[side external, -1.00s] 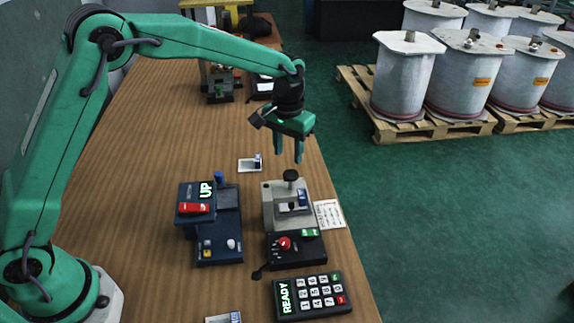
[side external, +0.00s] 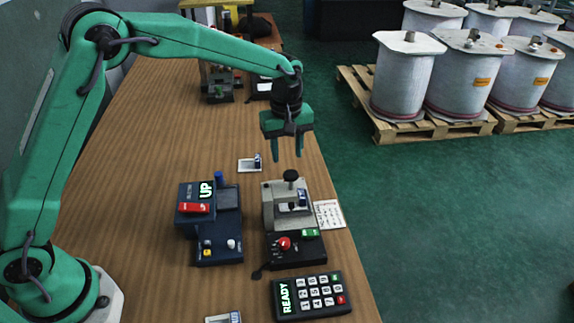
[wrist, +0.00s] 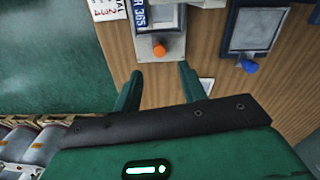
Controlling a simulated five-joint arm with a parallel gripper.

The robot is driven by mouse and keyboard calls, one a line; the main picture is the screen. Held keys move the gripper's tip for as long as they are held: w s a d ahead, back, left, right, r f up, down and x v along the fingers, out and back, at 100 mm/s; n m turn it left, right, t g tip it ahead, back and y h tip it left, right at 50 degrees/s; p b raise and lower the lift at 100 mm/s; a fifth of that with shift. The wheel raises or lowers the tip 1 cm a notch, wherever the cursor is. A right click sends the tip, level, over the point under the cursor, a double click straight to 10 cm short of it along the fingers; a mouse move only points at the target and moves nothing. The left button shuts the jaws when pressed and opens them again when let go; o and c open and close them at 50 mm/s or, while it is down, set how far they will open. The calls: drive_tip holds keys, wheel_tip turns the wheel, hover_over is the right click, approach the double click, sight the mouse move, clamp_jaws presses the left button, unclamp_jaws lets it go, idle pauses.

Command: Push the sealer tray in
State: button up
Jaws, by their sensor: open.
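A grey machine (side external: 270,212) stands near the right table edge, with a dark round knob (side external: 290,175) at its far end and a blue-marked piece (side external: 302,197) on it. In the wrist view its grey plate (wrist: 148,49) has an orange knob (wrist: 159,50) at the end towards my gripper. I cannot tell for sure which part is the sealer tray. My gripper (side external: 287,158) points down, open and empty, above and beyond the grey machine's far end. In the wrist view my gripper (wrist: 160,70) has its fingers on either side of the orange knob's line, apart from it.
A blue machine (side external: 195,225) with an "UP" display stands to the left; its blue knob (side external: 218,177) faces the far side. A keypad (side external: 312,296) reading "READY" lies nearer. A small white tray (side external: 248,168) lies behind.

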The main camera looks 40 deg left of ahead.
drive_tip(key=shift+f, duration=0.15)
drive_tip(key=shift+f, duration=3.75)
clamp_jaws()
